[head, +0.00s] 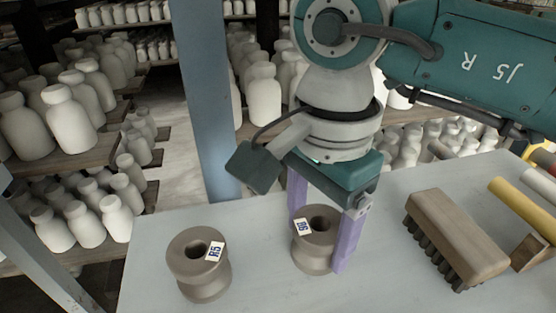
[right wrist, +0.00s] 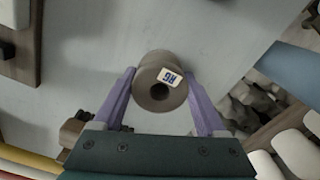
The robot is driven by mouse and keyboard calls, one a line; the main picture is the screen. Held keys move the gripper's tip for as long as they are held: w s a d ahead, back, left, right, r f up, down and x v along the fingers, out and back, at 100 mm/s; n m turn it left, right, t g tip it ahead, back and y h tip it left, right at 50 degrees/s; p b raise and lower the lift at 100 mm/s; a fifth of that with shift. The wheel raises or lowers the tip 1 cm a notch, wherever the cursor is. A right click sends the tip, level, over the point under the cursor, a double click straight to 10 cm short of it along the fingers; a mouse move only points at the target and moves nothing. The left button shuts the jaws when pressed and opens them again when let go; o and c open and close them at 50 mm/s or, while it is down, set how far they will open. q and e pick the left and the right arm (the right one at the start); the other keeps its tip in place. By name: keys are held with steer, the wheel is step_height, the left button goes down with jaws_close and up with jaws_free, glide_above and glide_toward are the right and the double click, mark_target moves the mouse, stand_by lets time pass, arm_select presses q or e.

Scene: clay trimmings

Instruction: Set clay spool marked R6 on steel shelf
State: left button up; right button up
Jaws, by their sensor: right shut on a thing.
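The clay spool marked R6 (head: 312,258) is grey-brown with a hole in its top and a white label. It stands upright on a grey flat surface (head: 255,285). My right gripper (head: 320,236) reaches down from above with its purple fingers shut on this spool, one on each side. The right wrist view also shows the spool (right wrist: 152,98) between the fingertips (right wrist: 160,80). A second spool, marked R5 (head: 203,280), stands upright to the left, apart from the gripper. Whether the grey surface is the steel shelf I cannot tell. My left gripper is not in view.
A brown brush (head: 455,232) with dark bristles lies to the right of the held spool, near a wooden block (head: 533,252) and a yellow rod (head: 525,208). A blue-grey post (head: 205,100) rises behind. Racks of pale bottles (head: 70,125) stand beyond.

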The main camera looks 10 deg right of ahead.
mark_target(320, 222)
steer(key=o, duration=1.6)
step_height(320, 222, up, 12)
steer(key=shift+r+p, duration=0.1)
steer(key=shift+p, duration=0.4)
